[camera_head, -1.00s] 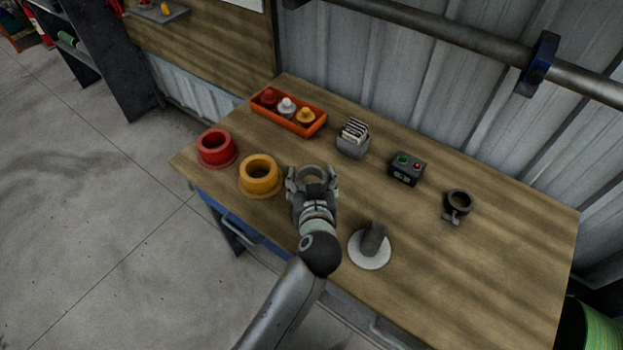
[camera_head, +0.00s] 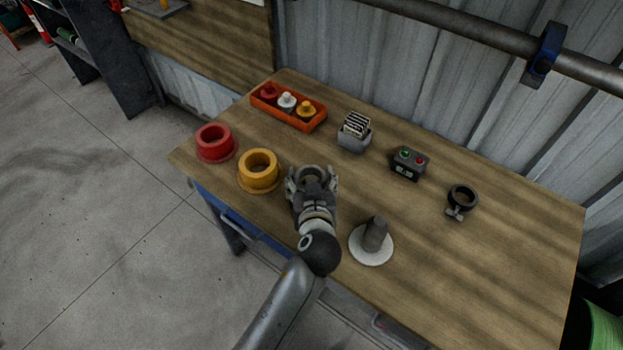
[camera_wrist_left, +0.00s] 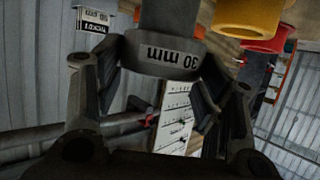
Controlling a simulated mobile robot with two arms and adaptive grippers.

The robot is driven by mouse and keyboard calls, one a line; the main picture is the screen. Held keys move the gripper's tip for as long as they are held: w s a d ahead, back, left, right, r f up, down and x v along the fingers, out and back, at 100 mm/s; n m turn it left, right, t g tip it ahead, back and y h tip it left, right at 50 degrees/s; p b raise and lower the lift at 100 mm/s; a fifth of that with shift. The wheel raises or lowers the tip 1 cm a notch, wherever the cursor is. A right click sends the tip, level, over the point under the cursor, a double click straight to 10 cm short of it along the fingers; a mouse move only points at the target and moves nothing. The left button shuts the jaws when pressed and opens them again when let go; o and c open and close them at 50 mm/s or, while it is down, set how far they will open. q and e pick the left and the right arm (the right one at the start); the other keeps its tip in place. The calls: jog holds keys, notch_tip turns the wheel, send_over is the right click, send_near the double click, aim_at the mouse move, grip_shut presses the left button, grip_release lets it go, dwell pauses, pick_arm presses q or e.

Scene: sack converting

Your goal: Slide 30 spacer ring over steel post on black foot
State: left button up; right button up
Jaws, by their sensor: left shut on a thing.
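My left gripper (camera_head: 313,180) is shut on a grey spacer ring (camera_wrist_left: 165,56) marked "30 mm", whose lettering is upside down in the left wrist view. A narrower grey cylinder (camera_wrist_left: 172,14) meets the ring at the top of that view; I cannot tell whether it is the steel post or whether the ring is around it. No black foot shows clearly; the gripper covers the table below it. Another grey post (camera_head: 375,234) stands upright on a white round foot (camera_head: 370,258), to the right of the gripper and apart from it. My right gripper is not in view.
A yellow ring (camera_head: 259,170) and a red ring (camera_head: 214,143) stand left of the gripper. Behind are an orange tray (camera_head: 309,126), a grey card holder (camera_head: 354,141), a button box (camera_head: 409,164) and a dark clamp collar (camera_head: 462,197). The table's right part is clear.

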pick_arm(q)
jog(key=shift+s+d+f+b, duration=0.1)
jog(key=shift+d+f+b, duration=0.15)
jog(key=shift+f+b, duration=0.25)
jog(key=shift+f, duration=0.4)
jog(key=shift+f+b, duration=0.4)
jog(key=shift+b, duration=0.2)
jog(key=shift+f+b, duration=1.45)
jog(key=shift+f, duration=0.15)
jog(key=shift+r, duration=0.15)
